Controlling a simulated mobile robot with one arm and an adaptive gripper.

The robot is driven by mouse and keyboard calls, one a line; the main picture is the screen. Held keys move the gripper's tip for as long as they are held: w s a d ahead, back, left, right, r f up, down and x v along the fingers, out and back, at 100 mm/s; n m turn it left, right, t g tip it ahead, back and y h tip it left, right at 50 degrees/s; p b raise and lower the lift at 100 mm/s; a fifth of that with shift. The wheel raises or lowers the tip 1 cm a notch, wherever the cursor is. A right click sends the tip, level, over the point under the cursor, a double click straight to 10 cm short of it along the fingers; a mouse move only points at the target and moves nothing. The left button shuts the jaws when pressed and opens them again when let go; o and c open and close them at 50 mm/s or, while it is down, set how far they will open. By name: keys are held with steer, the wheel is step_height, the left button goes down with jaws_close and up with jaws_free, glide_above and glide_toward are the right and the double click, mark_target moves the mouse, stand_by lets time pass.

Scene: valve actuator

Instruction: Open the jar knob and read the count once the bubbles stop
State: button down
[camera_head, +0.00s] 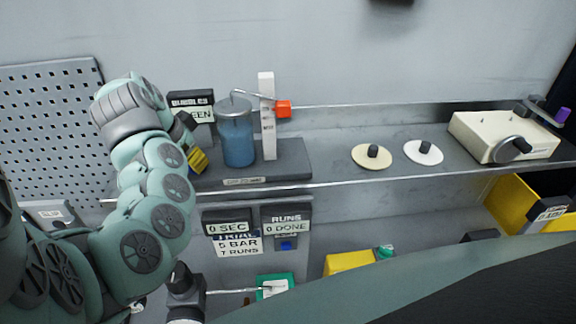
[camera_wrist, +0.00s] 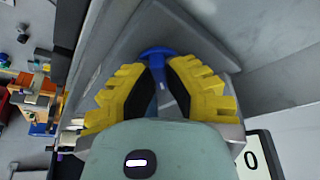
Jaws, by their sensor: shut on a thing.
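The jar (camera_head: 238,138) of blue liquid, with a grey lid, stands upright on a dark base on the shelf. My gripper (camera_head: 199,160) is at the jar's left side. In the wrist view, my gripper's yellow fingers (camera_wrist: 158,82) with black pads are shut on a blue knob (camera_wrist: 157,53). The knob cannot be made out in the head view. The bubbles sign (camera_head: 191,104) behind my gripper is partly hidden; its lower line ends in "EEN". The runs counter (camera_head: 286,222) reads "0 DONE". Bubbles in the jar cannot be made out.
A white post (camera_head: 267,116) with an orange block (camera_head: 283,109) stands right of the jar. A "0 SEC" display (camera_head: 228,228) and trial card (camera_head: 240,245) hang below. Two discs (camera_head: 372,156) (camera_head: 423,152) and a cream box (camera_head: 500,137) sit rightward; the shelf between is clear.

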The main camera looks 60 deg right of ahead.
steer(key=m+g, duration=0.1)
steer(key=m, duration=0.1)
steer(key=shift+w+m, duration=0.15)
steer(key=shift+m, duration=0.25)
steer(key=shift+f+m+g+y+b, duration=0.25)
steer(key=shift+m+g+y+b, duration=0.15)
steer(key=shift+m+b, duration=0.7)
steer(key=m+g+b, duration=0.1)
steer(key=m+b, duration=0.2)
steer(key=b, duration=0.1)
steer(key=shift+w+y, duration=0.1)
steer(key=shift+y, duration=0.2)
steer(key=shift+m+b, duration=0.5)
steer(key=shift+b, duration=0.65)
steer(key=shift+d+r+m+b, duration=0.1)
steer(key=shift+r+m+b, duration=0.1)
steer(key=shift+m+b, duration=0.15)
steer(key=c, duration=1)
jaws_free()
steer(key=shift+r, duration=0.15)
